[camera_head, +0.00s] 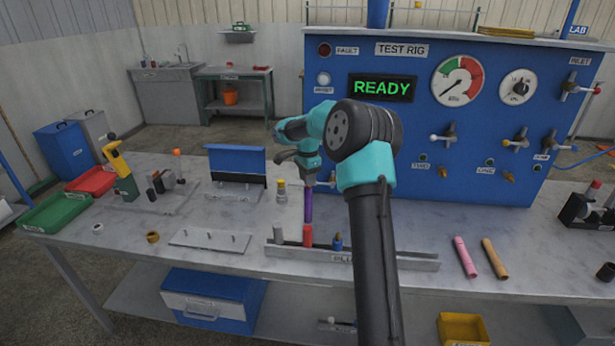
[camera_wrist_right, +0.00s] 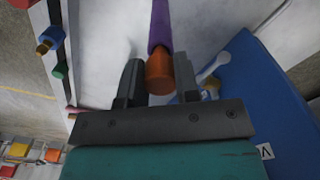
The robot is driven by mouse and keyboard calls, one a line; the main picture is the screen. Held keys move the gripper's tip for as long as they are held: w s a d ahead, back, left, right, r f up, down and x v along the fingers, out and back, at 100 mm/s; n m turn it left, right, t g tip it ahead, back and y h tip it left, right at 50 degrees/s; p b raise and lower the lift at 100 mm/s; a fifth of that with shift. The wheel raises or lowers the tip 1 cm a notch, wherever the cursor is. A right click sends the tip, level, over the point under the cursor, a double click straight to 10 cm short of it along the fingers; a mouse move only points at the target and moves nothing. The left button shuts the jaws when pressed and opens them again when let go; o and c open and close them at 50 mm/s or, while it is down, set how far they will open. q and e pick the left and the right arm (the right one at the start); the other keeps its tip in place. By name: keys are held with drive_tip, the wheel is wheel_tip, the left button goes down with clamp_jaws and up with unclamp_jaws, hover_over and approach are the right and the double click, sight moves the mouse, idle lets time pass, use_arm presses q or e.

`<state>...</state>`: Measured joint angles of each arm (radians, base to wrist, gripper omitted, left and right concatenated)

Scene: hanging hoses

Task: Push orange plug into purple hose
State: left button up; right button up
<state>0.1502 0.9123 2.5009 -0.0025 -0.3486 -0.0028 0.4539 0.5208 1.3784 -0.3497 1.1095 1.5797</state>
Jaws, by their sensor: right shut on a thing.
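My right gripper (camera_head: 308,176) is above the middle of the bench in the head view, pointing down. In the right wrist view its fingers (camera_wrist_right: 158,84) are shut around an orange plug (camera_wrist_right: 160,72), whose round end faces the camera. The purple hose (camera_wrist_right: 159,24) lies in line just beyond the plug, and the two appear to meet. I cannot tell how deep the plug sits in it. In the head view the purple hose (camera_head: 308,206) runs straight down below the gripper, and the orange plug is hidden there. My left gripper is not in view.
A plug rack (camera_head: 400,263) holds red (camera_head: 307,235) and blue (camera_head: 338,242) plugs just below the hose. A pink hose (camera_head: 465,257) and a tan hose (camera_head: 495,258) lie to the right. The blue test rig (camera_head: 450,125) stands behind.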

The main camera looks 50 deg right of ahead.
drive_tip(key=shift+f, duration=0.85)
drive_tip(key=o, duration=1)
drive_tip(key=shift+c, duration=0.2)
wheel_tip(320, 180, up, 17)
drive_tip(key=shift+r, duration=0.2)
idle(0.6)
